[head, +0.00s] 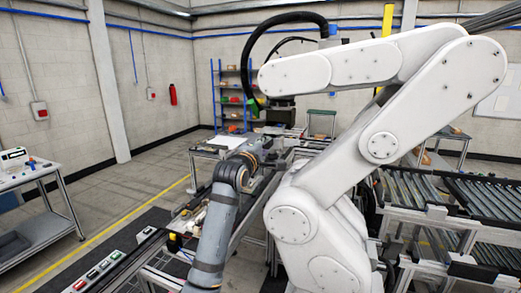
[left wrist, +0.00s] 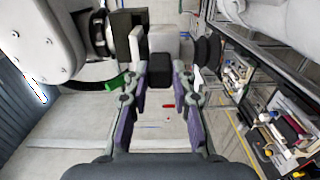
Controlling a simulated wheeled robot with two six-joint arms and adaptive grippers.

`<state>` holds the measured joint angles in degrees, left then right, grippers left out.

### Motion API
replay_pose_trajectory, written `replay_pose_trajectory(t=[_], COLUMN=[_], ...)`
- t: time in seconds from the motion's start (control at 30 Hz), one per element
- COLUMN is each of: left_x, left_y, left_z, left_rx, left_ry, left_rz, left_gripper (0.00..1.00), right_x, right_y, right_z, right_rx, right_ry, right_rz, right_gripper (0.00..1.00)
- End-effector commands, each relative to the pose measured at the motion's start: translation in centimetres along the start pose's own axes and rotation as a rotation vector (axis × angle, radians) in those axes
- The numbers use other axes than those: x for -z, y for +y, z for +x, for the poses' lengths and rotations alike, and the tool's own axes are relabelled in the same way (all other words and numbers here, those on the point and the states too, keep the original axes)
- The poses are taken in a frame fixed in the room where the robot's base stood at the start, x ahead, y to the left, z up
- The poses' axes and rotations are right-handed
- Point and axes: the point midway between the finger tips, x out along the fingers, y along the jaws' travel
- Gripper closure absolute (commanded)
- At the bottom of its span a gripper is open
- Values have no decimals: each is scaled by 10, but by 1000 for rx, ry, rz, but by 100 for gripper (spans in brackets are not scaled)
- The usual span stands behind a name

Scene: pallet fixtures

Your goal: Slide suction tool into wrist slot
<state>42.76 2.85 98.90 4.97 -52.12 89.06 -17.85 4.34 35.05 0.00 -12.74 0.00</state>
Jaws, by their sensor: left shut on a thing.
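My left gripper (left wrist: 159,82) is shut on the suction tool (left wrist: 158,61), a pale grey block with a dark pad, held between the fingertips in the left wrist view. In the head view my left gripper (head: 283,151) is below the wrist of a big white robot arm and partly hard to make out. That wrist (head: 279,103) ends in a dark block with a green part beside it. In the left wrist view the dark wrist block (left wrist: 130,38) is up and left of the tool; whether they touch I cannot tell. The slot itself is not clear. My right gripper is not in view.
The white robot arm (head: 420,105) fills the middle and right of the head view, close to my left arm. Roller conveyors (head: 420,195) stand at right. A side table (head: 45,175) is at far left. Shelves (head: 232,95) stand at the back.

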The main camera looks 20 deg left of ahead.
Motion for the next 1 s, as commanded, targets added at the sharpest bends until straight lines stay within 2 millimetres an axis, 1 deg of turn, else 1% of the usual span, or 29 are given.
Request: replay_pose_trajectory(t=[0.03, 0.1, 0.2, 0.27, 0.37, 0.43, 0.53, 0.63, 0.9, 1.0], left_x=[0, 0, 0, 0, 0, 0, 0, 0, 0, 0], left_y=[3, 3, 4, 3, 3, 3, 3, 3, 3, 3], left_z=[6, 13, 23, 27, 33, 35, 37, 37, 37, 37], left_rx=[-5, -4, -6, -5, -6, -6, -5, -6, -6, -6], left_ry=[0, 0, 0, 0, 0, 0, 0, 0, 1, 1], left_rz=[0, 0, 0, 1, 1, 1, 1, 1, 1, 1], left_gripper=[100, 100, 100, 100, 100, 100, 100, 100, 100, 100], right_x=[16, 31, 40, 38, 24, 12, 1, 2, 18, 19], right_y=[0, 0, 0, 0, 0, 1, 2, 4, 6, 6], right_z=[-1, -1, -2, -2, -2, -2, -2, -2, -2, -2], right_rx=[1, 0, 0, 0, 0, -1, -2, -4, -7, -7], right_ry=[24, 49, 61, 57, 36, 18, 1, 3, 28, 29], right_rz=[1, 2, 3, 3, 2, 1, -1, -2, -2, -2], right_gripper=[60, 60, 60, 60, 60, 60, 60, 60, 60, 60])
